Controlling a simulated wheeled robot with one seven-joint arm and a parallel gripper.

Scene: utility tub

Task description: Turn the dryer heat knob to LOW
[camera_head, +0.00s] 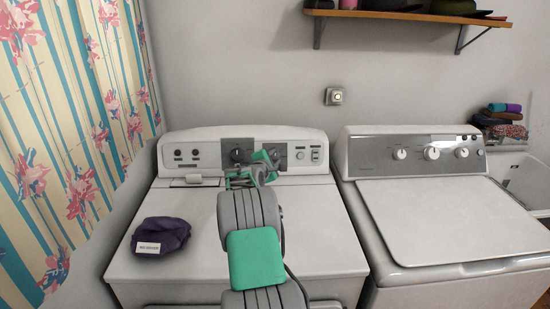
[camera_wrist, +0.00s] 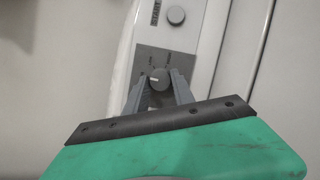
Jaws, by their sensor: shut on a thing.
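The dryer (camera_head: 300,215) is the white machine at the left in the head view, with a control panel along its back. In the wrist view, a round grey knob (camera_wrist: 158,77) with a pale pointer mark sits on a grey panel plate (camera_wrist: 150,58) with small print around it, too small to read surely. The pointer faces left in that view. My gripper (camera_wrist: 157,82) has a finger on each side of this knob and is shut on it. In the head view, my gripper (camera_head: 268,160) is at the right part of the panel's grey plate and hides the knob.
Another dryer knob (camera_head: 238,155) is left of my gripper; a lighter knob (camera_wrist: 176,15) shows in the wrist view. A purple cloth item (camera_head: 160,235) lies on the dryer top. A washer (camera_head: 455,220) stands at right, with a shelf (camera_head: 410,15) above.

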